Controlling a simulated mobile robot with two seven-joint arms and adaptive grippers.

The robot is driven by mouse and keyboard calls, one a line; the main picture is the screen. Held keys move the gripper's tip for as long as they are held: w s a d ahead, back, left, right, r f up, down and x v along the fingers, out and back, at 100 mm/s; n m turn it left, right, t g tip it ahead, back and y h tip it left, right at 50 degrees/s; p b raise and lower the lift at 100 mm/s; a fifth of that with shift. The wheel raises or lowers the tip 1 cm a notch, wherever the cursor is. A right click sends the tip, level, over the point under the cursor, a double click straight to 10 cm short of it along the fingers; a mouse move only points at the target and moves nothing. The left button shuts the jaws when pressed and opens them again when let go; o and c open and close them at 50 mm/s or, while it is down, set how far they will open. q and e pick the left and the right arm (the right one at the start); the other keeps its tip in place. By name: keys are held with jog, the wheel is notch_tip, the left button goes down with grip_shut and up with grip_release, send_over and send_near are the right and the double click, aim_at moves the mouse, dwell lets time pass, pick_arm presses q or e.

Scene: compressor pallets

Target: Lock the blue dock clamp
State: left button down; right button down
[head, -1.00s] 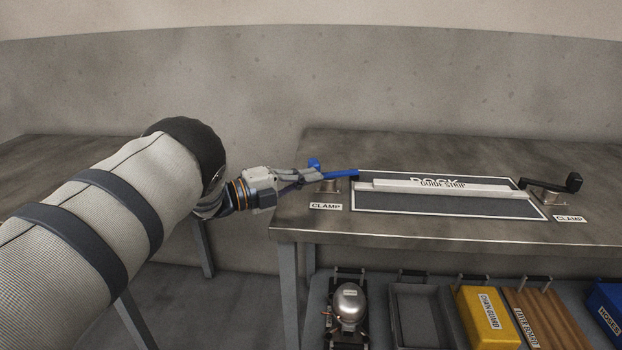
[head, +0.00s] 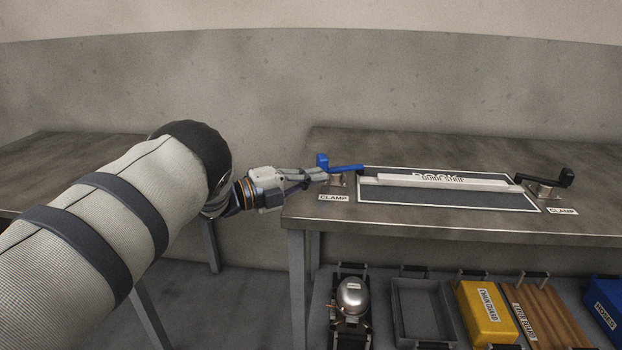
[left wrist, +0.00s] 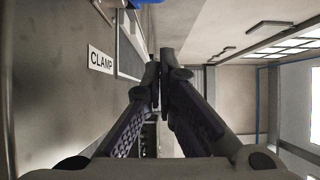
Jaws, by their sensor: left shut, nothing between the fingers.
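The blue dock clamp (head: 346,167) is at the left end of the dock (head: 450,197). Its blue arm points right over the dock's left edge, and its upright knob (head: 322,161) is at the arm's left end. My left gripper (head: 325,177) is shut and empty beside the clamp's base, just below the knob; I cannot tell whether it touches. In the left wrist view the fingertips (left wrist: 160,62) are together, and only a sliver of blue (left wrist: 148,3) shows at the top edge. A white guide strip (head: 442,181) lies along the dock. My right gripper is out of view.
A black clamp (head: 565,178) stands at the dock's right end. CLAMP labels (head: 333,198) lie in front of both clamps. The shelf below holds a compressor (head: 352,297), a grey tray (head: 422,310) and a yellow chain guard box (head: 487,312). The bench behind the dock is clear.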

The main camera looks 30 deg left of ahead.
pick_arm(q)
jog(key=a, duration=0.1)
jog(key=s+a, duration=0.1)
jog(key=shift+s+a+f, duration=0.1)
jog(key=shift+a, duration=0.2)
jog(key=a, duration=0.1)
jog(key=a+f, duration=0.1)
jog(key=a, duration=0.1)
jog(key=shift+w+a+f+b, duration=0.15)
jog(key=shift+w+a+b, duration=0.1)
jog(key=shift+a+b, duration=0.15)
jog(key=shift+s+a+r, duration=0.2)
jog(key=shift+s+a, duration=0.1)
jog(key=shift+a, duration=0.2)
jog(key=shift+s+a+r, duration=0.15)
jog(key=shift+s+a, duration=0.15)
jog(key=shift+a, duration=0.2)
